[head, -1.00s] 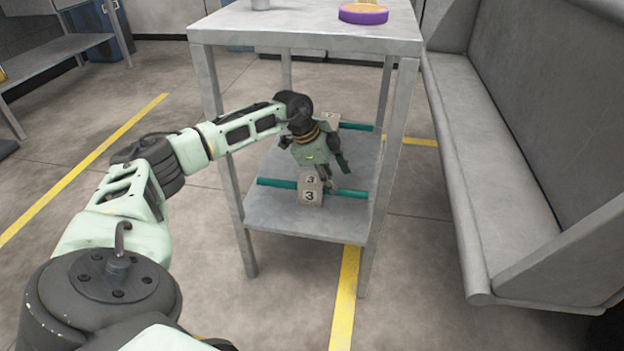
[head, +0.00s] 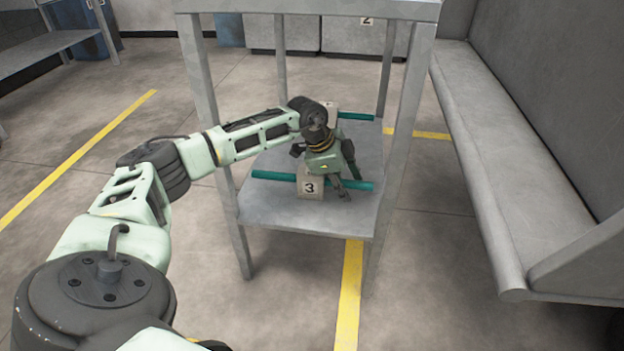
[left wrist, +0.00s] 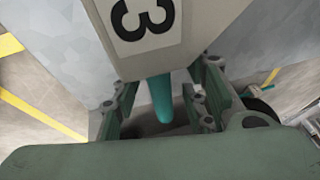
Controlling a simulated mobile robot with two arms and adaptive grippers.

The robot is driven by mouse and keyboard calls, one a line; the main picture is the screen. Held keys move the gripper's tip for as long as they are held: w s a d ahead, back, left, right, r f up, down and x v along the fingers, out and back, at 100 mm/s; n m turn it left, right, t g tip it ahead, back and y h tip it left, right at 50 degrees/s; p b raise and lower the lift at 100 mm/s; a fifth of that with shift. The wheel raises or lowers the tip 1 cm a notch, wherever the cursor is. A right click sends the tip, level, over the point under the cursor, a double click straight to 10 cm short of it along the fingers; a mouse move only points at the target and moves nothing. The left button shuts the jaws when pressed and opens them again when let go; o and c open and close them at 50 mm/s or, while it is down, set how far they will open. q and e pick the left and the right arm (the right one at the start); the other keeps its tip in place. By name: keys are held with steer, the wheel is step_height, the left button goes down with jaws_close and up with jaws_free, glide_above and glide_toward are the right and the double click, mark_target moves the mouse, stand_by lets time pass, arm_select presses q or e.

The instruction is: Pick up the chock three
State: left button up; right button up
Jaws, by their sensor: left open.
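The chock three (head: 310,184) is a pale block with a black 3 on its face and a teal bar (head: 272,176) sticking out on both sides. It sits on the lower shelf (head: 283,207) of a grey metal table. In the left wrist view the chock's numbered block (left wrist: 160,30) fills the top middle, with its teal bar (left wrist: 161,98) pointing down between my fingers. My left gripper (head: 345,183) is open at the chock's right side, fingers pointing down around the right part of the bar. Contact cannot be told. My right gripper is not in view.
A second chock (head: 330,106) with a teal bar (head: 356,116) lies farther back on the shelf, partly hidden by my arm. The tabletop (head: 300,8) is above, and table legs stand around the shelf. A grey bench (head: 515,185) runs along the right.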

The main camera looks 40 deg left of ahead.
arm_select(q)
jaws_close()
stand_by(0.4)
steer(key=shift+r, duration=0.2)
